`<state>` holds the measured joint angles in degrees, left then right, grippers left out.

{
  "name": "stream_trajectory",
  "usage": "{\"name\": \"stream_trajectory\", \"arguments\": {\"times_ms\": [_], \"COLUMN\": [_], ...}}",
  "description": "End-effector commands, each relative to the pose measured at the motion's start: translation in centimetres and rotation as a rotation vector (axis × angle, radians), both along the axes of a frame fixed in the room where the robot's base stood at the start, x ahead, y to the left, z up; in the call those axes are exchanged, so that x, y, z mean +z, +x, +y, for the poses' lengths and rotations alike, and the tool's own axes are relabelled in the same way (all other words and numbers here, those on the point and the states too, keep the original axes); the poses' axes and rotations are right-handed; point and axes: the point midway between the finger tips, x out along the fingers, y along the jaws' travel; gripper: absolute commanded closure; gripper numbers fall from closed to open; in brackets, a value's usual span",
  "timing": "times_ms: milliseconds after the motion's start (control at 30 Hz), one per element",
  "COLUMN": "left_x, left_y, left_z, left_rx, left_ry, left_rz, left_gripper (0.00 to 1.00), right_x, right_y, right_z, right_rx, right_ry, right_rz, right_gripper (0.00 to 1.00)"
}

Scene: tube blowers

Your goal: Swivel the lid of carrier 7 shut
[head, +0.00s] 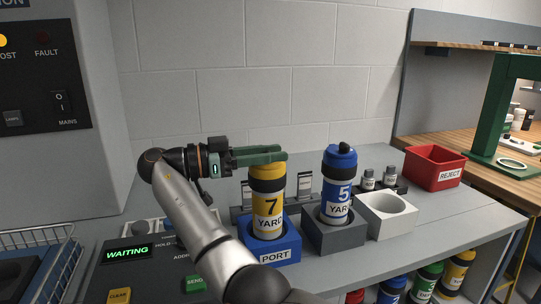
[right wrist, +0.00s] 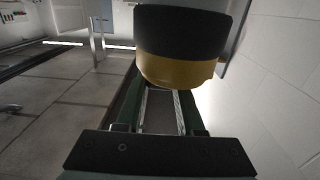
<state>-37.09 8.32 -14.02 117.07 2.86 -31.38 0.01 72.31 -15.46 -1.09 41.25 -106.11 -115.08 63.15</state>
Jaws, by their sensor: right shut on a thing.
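Carrier 7 (head: 267,204), yellow with a "7 YARD" label and dark bands, stands upright in the blue PORT holder (head: 276,256). My right gripper (head: 272,154) reaches in from the left at its top, its green fingers level. It is shut on the top of carrier 7, at the lid. The fingers hide much of the lid in the head view, so I cannot tell its angle. In the right wrist view the yellow end (right wrist: 178,70) and black band of carrier 7 show over the fingers. My left gripper is out of view.
Blue carrier 5 (head: 338,190) stands in a grey holder (head: 333,237) close to the right. An empty white holder (head: 388,224) and a red REJECT bin (head: 434,170) are farther right. A control panel reading WAITING (head: 127,253) lies at left. A wall stands behind.

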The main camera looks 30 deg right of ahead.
Motion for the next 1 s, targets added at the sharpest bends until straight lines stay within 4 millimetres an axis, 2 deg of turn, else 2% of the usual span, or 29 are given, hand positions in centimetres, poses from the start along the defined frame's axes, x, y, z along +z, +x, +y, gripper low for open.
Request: {"name": "stream_trajectory", "arguments": {"times_ms": [367,400,600,667,1000], "left_x": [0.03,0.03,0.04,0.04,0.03], "left_y": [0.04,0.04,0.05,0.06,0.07], "left_z": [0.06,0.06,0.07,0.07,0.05], "left_rx": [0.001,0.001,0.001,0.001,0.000], "left_ry": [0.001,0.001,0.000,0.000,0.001], "left_rz": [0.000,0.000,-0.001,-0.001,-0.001], "left_gripper": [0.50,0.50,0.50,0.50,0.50], "right_x": [0.10,0.10,0.07,0.06,0.01], "right_y": [0.00,-0.01,0.00,0.00,0.01], "right_z": [0.02,0.01,0.01,0.00,-0.08], "right_rx": [-0.002,-0.002,-0.002,-0.002,-0.002], "right_ry": [0.000,0.000,0.000,0.000,0.001], "right_rz": [-0.002,-0.002,-0.001,-0.001,0.000], "right_gripper": [1.00,0.62,0.39,0.33,0.32]}}
